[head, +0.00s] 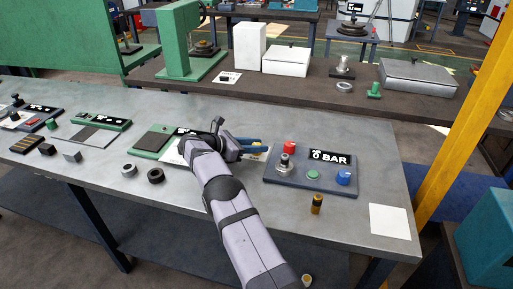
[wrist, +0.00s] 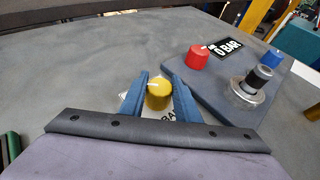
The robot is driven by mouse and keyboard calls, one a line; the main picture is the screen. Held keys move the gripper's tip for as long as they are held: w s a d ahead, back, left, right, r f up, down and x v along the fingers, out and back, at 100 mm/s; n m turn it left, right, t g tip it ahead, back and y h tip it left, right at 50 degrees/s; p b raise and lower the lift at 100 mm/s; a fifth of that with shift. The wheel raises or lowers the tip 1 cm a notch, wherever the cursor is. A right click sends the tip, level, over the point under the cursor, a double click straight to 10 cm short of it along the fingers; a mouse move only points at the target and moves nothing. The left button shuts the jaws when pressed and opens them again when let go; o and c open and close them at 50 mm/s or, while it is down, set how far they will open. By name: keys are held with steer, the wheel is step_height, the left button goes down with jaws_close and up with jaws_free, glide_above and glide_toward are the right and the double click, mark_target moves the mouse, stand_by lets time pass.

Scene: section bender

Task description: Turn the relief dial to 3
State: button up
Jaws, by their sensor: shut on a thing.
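A yellow dial (wrist: 158,97) with a white pointer mark stands between the two blue fingers of my gripper (wrist: 157,86) in the wrist view. The fingers are closed on its sides. A pale plate with dark lettering, partly reading "BA", lies under it, mostly hidden by the fingers, so no scale numbers can be read. In the head view my gripper (head: 258,146) reaches the bench just left of the blue-grey panel (head: 330,188). A black display (head: 329,157) on that panel reads 0 BAR.
The panel carries a red knob (head: 290,147), a metal fitting with a dark top (head: 284,164), a green button (head: 313,175) and a blue knob (head: 343,178). A brass cylinder (head: 317,204) stands in front. A white sheet (head: 390,221) lies at right.

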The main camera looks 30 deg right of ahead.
steer(key=shift+w+r, duration=0.1)
steer(key=shift+r, duration=0.1)
steer(key=o, duration=1)
steer(key=shift+o, duration=0.2)
steer(key=shift+f, duration=0.1)
steer(key=shift+b+v, duration=0.7)
steer(key=shift+v, duration=3)
steer(key=shift+d, duration=0.1)
